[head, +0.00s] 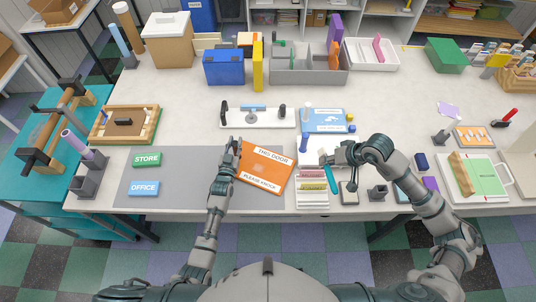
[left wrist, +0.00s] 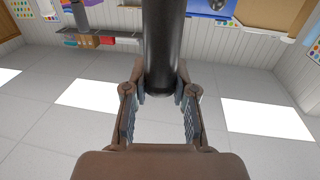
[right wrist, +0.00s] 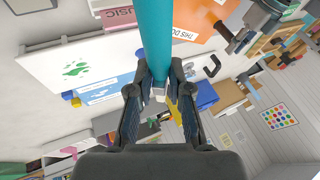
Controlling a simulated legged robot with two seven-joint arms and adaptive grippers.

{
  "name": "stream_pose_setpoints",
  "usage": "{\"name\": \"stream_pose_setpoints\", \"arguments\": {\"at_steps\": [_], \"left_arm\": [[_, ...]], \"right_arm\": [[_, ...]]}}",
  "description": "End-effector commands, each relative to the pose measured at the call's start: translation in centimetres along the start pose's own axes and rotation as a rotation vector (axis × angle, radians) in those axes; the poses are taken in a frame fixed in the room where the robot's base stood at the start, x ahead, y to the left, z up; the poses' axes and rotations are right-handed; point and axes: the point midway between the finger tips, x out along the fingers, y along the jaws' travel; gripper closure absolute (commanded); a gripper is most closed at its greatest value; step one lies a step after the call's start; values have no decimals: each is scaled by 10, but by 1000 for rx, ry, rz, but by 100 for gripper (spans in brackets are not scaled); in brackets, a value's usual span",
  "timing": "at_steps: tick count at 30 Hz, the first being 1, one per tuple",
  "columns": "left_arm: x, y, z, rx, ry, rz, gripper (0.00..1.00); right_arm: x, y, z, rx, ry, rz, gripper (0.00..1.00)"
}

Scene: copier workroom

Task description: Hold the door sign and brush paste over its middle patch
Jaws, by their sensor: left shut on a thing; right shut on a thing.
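The orange door sign (head: 270,178) lies tilted on the grey mat, its text reading "THIS DOOR" and "PLEASE KNOCK". A small paler patch shows at its middle. My left gripper (head: 236,146) is at the sign's upper left corner. In the left wrist view its fingers are around a black round post (left wrist: 164,50); how this joins the sign is hidden. My right gripper (head: 333,157) is shut on a teal brush (head: 331,180), right of the sign and apart from it. The teal handle fills the middle of the right wrist view (right wrist: 156,35). The bristles cannot be made out clearly.
STORE (head: 146,159) and OFFICE (head: 144,188) signs lie left on the mat. A white rack of coloured strips (head: 312,203) stands just right of the orange sign. A white stand (head: 258,118) and a blue-and-white sign (head: 323,125) lie behind. Grey holders stand near the front edge.

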Motion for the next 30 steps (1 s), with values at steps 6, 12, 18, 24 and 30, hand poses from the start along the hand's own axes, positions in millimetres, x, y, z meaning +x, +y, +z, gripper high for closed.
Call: {"name": "stream_pose_setpoints", "arguments": {"at_steps": [6, 12, 18, 24, 30], "left_arm": [[-2, 1, 9, 0, -19, 2, 100], [-2, 1, 9, 0, -20, 2, 100], [-2, 1, 10, 0, -20, 2, 100], [-2, 0, 10, -1, -20, 2, 100], [-2, 0, 9, 0, -20, 1, 100]], "right_arm": [[0, 0, 0, 0, 0, 0, 100], [1, 0, 0, 2, -1, -1, 100], [20, -22, -8, 110, -44, -19, 100], [71, -80, -23, 547, -197, -130, 100], [118, -134, -36, 1118, -313, -448, 100]]}}
